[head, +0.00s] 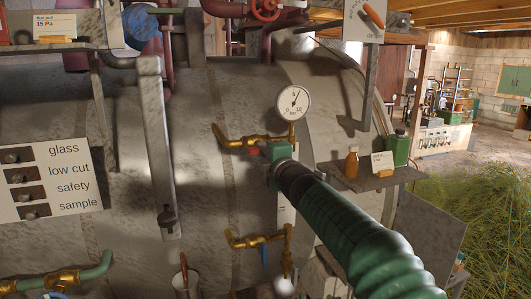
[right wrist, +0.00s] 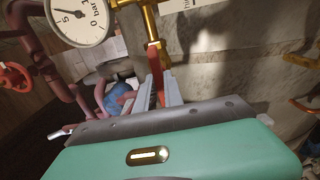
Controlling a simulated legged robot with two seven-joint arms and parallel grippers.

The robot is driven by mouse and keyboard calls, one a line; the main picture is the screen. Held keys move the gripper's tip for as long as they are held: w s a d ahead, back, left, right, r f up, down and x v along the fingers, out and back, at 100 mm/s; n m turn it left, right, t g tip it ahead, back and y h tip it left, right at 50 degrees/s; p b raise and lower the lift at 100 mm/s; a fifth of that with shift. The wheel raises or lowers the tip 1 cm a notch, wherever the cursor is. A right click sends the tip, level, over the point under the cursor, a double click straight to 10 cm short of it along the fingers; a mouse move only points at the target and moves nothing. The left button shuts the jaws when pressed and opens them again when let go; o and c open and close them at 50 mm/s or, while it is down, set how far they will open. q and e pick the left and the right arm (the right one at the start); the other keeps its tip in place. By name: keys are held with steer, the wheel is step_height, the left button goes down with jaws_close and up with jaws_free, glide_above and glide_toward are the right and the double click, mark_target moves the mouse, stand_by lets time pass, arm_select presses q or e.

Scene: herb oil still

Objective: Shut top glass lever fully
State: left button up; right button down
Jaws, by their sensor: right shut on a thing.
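The top brass fitting (head: 237,139) of the sight glass sticks out from the big grey vessel, below a round pressure gauge (head: 293,102). Its red lever (head: 254,151) shows beside my right gripper (head: 273,154). In the right wrist view the red lever (right wrist: 156,70) hangs down from the brass pipe (right wrist: 150,22) between the fingers of my right gripper (right wrist: 159,95), which is shut on it. The lever's lower end is hidden by the gripper body. My left gripper is in no view.
A lower brass fitting (head: 257,238) with a blue lever (head: 264,256) sits below. A shelf (head: 345,182) with a brown bottle (head: 351,163) and a green container (head: 397,149) is to the right. A labelled switch panel (head: 50,180) is at left.

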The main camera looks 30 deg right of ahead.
steer(key=shift+d+m, duration=0.1)
steer(key=shift+m, duration=0.4)
steer(key=m+p, duration=0.3)
steer(key=m, duration=0.2)
steer(key=m+p, duration=0.3)
steer(key=m, duration=0.3)
steer(key=m+p, duration=0.3)
steer(key=m, duration=0.3)
steer(key=shift+s+d+f, duration=0.1)
steer(key=shift+d+f, duration=0.05)
steer(key=shift+f, duration=0.25)
steer(key=shift+m, duration=0.3)
steer(key=c, duration=1.6)
jaws_free()
steer(key=shift+o, duration=0.7)
steer(key=shift+w, duration=0.25)
steer(key=shift+d+r, duration=0.1)
